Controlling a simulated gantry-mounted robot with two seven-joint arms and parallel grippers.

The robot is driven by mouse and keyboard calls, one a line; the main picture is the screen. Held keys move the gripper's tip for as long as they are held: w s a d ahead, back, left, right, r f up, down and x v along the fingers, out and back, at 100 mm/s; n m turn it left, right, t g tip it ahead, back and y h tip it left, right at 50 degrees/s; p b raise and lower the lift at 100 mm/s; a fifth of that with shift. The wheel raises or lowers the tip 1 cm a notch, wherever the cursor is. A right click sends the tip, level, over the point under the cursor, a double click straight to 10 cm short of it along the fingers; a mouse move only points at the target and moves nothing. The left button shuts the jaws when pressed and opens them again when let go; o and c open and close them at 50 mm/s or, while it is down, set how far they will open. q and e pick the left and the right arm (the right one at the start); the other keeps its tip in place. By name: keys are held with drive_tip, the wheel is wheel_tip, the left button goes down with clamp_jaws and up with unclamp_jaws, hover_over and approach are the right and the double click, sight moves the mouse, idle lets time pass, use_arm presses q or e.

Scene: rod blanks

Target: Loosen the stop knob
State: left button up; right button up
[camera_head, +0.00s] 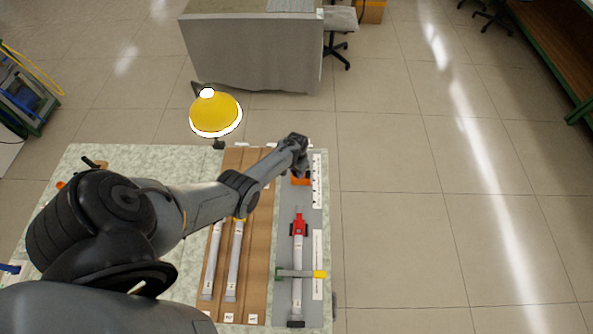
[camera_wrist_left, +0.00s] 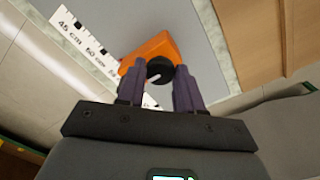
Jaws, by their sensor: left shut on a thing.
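The orange stop block (camera_head: 301,182) sits on the grey board (camera_head: 284,240) beside the white ruler strip (camera_head: 317,185), towards its far end. In the left wrist view, the black round stop knob (camera_wrist_left: 160,69) stands on the orange block (camera_wrist_left: 150,48). My left gripper (camera_wrist_left: 158,76) has one purple finger on each side of the knob and is shut on it. In the head view my left gripper (camera_head: 299,169) is over the block and hides the knob. My right gripper is not in view.
A brown rack (camera_head: 258,270) with grey rods is to the left. A yellow lamp (camera_head: 215,113) stands behind.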

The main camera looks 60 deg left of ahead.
use_arm(q)
drive_tip(key=o, duration=1)
drive_tip(key=shift+o, duration=0.2)
drive_tip(key=shift+r+p, duration=0.35)
drive_tip(key=shift+r, duration=0.25)
wheel_tip(320, 180, up, 10)
drive_tip(key=p, duration=0.2)
drive_tip(key=shift+f+p, duration=0.2)
drive_tip(key=shift+p, duration=0.1)
